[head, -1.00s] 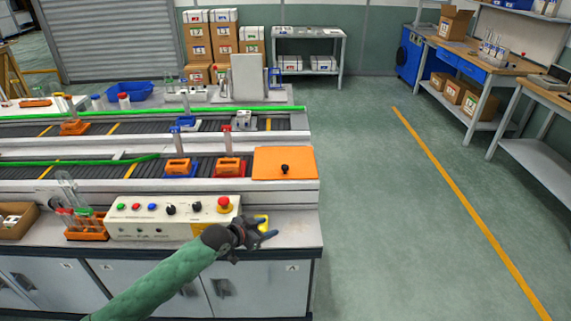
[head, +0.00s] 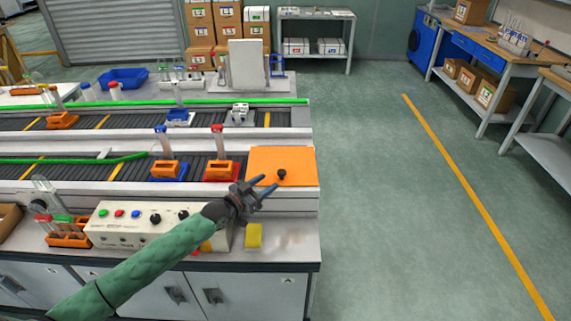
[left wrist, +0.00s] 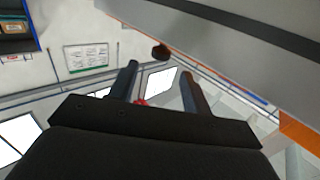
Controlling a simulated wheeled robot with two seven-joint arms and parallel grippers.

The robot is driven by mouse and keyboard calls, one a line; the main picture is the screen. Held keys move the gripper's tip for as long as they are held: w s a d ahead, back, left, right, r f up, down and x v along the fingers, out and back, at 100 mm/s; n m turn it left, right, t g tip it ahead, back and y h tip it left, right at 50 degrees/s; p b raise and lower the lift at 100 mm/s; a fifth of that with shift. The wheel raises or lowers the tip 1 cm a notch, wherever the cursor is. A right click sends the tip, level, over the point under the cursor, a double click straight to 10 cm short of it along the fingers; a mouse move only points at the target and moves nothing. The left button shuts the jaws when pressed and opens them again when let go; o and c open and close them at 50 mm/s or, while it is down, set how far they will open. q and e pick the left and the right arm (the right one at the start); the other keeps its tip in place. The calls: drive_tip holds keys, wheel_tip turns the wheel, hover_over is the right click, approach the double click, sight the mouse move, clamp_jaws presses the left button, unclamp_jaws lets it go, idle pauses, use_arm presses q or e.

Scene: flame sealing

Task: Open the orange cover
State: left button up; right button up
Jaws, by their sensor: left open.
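The orange cover (head: 290,157) lies flat and closed at the right end of the conveyor bench, with a small black knob (head: 282,174) on its top. My left gripper (head: 268,188) is open and empty beside the cover's front left edge, its fingers pointing toward the knob. I cannot tell whether it touches the cover. In the left wrist view the two fingers (left wrist: 158,85) are apart with nothing held between them. A dark rounded knob (left wrist: 161,51) shows beyond the fingertips there, and an orange edge shows at the right. My right gripper is not in view.
A control box (head: 125,226) with buttons sits partly behind my left arm. A yellow block (head: 254,236) lies on the bench front. The floor right of the bench is clear.

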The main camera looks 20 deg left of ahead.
sight(282, 171)
use_arm(q)
drive_tip(key=shift+w+d+r, duration=0.1)
drive_tip(key=shift+w+d, duration=0.05)
drive_tip(key=shift+w, duration=0.35)
drive_tip(key=shift+w+d+r+p, duration=0.15)
drive_tip(key=shift+w+p, duration=0.15)
drive_tip(key=shift+p, duration=0.05)
drive_tip(key=p+x, duration=0.1)
drive_tip(key=x, duration=0.3)
drive_tip(key=shift+w+d+p, duration=0.1)
drive_tip(key=shift+w+p, duration=0.1)
drive_tip(key=shift+p, duration=0.1)
drive_tip(key=shift+x, duration=1)
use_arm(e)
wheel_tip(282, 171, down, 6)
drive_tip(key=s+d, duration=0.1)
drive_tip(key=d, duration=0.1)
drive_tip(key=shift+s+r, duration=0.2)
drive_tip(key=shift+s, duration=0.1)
use_arm(q)
clamp_jaws()
drive_tip(key=shift+p, duration=0.3)
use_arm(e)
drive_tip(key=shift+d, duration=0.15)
